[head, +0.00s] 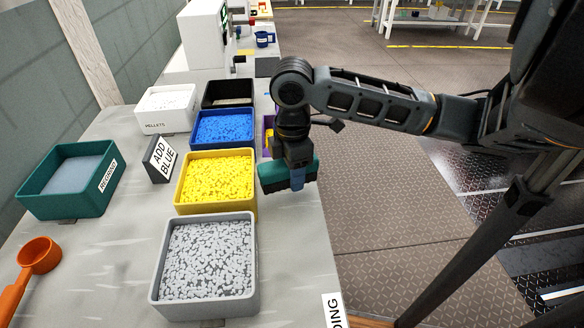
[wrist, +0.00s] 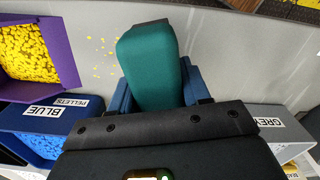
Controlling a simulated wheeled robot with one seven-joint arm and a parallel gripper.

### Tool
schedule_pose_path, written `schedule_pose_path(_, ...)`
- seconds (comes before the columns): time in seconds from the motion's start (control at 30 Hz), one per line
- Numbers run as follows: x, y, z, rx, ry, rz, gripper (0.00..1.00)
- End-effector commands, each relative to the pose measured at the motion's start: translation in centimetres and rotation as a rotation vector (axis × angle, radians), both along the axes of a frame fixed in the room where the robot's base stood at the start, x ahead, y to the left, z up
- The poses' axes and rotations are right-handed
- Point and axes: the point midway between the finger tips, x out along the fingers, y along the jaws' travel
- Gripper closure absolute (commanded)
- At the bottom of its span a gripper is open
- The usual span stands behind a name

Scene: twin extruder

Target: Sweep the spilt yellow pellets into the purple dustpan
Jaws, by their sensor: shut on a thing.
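My gripper (head: 297,182) is shut on a teal hand brush (head: 272,178) with dark bristles, low over the table's right edge beside the yellow bin. The brush also shows between my fingers in the wrist view (wrist: 148,62). The purple dustpan (wrist: 70,45) lies at the left of the wrist view, with many yellow pellets in it. In the head view the dustpan (head: 266,122) is mostly hidden behind my arm. A few spilt yellow pellets (wrist: 96,43) lie scattered on the grey table between dustpan and brush.
Bins of yellow (head: 215,178), blue (head: 222,128) and grey (head: 207,262) pellets line the table left of my gripper. The table edge is close on the right.

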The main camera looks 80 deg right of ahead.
Motion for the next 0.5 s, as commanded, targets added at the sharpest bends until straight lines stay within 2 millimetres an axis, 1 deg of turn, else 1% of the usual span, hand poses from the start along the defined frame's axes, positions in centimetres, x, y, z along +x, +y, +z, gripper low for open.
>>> schedule_pose_path(0.5, 0.0, 0.0, -1.3, 0.0, 0.0, 0.0, 0.85)
